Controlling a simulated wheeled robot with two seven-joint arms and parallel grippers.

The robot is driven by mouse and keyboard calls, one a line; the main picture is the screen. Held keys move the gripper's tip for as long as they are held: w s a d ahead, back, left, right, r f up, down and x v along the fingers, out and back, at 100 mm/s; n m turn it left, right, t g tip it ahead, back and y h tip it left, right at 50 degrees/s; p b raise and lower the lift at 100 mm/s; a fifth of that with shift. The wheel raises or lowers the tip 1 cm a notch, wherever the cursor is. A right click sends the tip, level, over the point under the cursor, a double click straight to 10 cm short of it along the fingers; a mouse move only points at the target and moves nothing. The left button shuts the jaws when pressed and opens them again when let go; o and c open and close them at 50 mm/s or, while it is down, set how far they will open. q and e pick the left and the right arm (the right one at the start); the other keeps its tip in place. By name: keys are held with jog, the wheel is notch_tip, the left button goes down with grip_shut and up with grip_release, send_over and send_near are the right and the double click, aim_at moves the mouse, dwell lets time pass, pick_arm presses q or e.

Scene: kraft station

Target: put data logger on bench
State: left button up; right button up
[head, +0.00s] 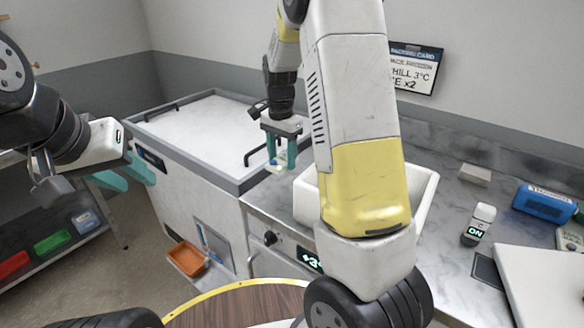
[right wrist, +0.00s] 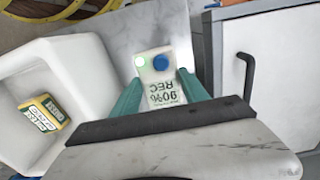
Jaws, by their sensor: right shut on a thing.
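The data logger (right wrist: 160,78) is a small white block with a lit green light, a blue button and the text "90% REC". My right gripper (right wrist: 163,92) is shut on it, one teal finger on each side. In the head view the right gripper (head: 280,160) holds the logger (head: 281,168) in the air near the chest's front right corner. The bench (head: 452,200) is grey marble; in the right wrist view, part of it (right wrist: 135,38) lies behind the logger. My left gripper (head: 122,177) is at the left, its teal fingers apart and empty.
A white tub (head: 424,190) sits in the bench, partly behind my right arm. A yellow-green box (right wrist: 42,117) lies in it. A white-lidded chest (head: 200,125) with dark handles stands left. A labelled bottle (head: 479,224), blue device (head: 544,203) and white board (head: 545,285) occupy the bench's right.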

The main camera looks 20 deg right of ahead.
aim_at(282, 188)
notch_tip(282, 188, down, 8)
jog(key=shift+r, duration=0.15)
dwell(0.4)
jog(key=o, duration=1.4)
